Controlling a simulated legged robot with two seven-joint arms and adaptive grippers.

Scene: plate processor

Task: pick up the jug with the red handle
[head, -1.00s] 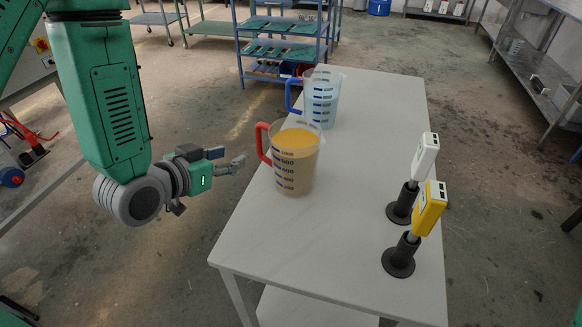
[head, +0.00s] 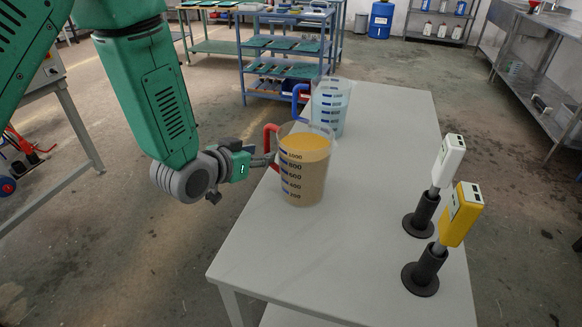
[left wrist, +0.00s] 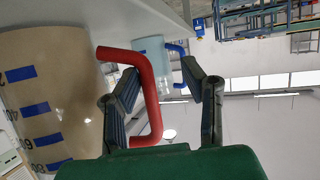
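The jug with the red handle (head: 305,172) stands upright on the white table (head: 255,245), filled with an orange-tan liquid. Its red handle (head: 270,143) faces left. My left gripper (head: 268,160) is at the handle. In the left wrist view the two fingers (left wrist: 165,85) are apart, with the red handle (left wrist: 150,92) beside the left finger and partly between them. I cannot tell whether a finger touches it. The left wrist view also shows the jug's marked wall (left wrist: 45,95) at the left. My right gripper is not in view.
A clear jug with a blue handle (head: 331,108) stands just behind. A white device (head: 448,160) and a yellow device (head: 460,214) stand on dark round bases at the table's right. The front left of the table is clear.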

